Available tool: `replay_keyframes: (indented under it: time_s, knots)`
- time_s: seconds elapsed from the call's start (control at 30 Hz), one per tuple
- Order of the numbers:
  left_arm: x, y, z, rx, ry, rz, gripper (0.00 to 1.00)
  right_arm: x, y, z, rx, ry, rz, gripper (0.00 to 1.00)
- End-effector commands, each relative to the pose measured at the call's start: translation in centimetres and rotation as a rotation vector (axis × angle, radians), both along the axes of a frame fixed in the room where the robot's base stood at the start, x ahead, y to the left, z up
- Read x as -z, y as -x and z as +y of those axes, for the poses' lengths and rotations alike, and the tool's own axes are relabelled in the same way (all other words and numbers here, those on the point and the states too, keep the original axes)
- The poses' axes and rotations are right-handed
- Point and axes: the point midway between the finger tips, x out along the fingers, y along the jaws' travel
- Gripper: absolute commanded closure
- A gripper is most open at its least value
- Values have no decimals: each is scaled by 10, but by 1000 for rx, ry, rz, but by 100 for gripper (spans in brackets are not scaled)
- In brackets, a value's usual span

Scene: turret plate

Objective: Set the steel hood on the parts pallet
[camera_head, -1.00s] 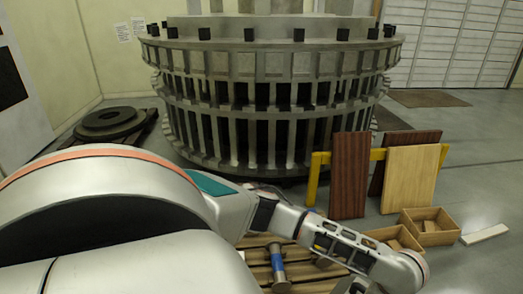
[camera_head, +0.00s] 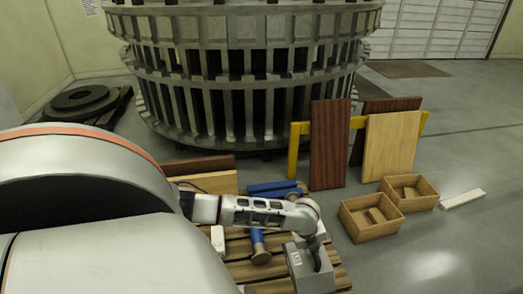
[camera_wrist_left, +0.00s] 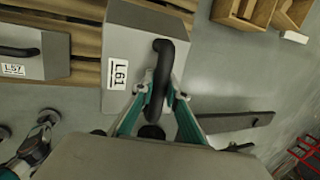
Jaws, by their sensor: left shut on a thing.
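The steel hood (camera_head: 308,270) is a grey box with a sloped face, a black handle on top and a white label. In the left wrist view the hood (camera_wrist_left: 125,45) shows its label L61. My left gripper (camera_wrist_left: 158,90) is shut on the black handle from above; in the head view its fingers are mostly hidden by my wrist. The slatted wooden parts pallet (camera_head: 232,268) lies under and left of the hood, and its slats also show in the left wrist view (camera_wrist_left: 86,45). I cannot tell whether the hood touches it.
A second grey hood (camera_wrist_left: 50,52), labelled L57, sits left of the held one. Blue rollers (camera_head: 259,247) lie on the pallet. A wooden crate (camera_head: 362,228) stands to the right, with boards (camera_head: 390,145) behind. A large ringed turret structure (camera_head: 245,90) fills the back.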

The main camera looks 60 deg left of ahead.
Motion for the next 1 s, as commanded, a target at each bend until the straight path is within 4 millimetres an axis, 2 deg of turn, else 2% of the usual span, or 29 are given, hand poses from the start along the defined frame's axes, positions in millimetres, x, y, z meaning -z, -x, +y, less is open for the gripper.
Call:
replay_keyframes:
  time_s: [0.07,0.17,0.33,0.57,0.67,0.73,0.9,1.0]
  knots:
    - [-3,-3,0,1,2,-7,100,-1,0,0,-1,0,-1,60]
    - [6,-2,-1,0,3,-3,100,5,3,0,-1,-1,8,60]
    - [44,3,-2,-1,4,9,100,13,8,5,-2,-19,23,60]
    - [95,5,-1,-1,3,12,100,1,-3,31,-2,-106,-14,60]
    - [116,5,-1,-1,2,11,100,-16,-15,42,13,-161,-52,60]
    - [130,5,-1,-1,2,11,100,-19,-18,47,17,-183,-60,60]
    - [151,2,-1,0,1,5,100,-25,-20,53,23,-219,-70,60]
    - [155,-1,-1,0,2,-2,100,-30,-22,55,25,-232,-80,60]
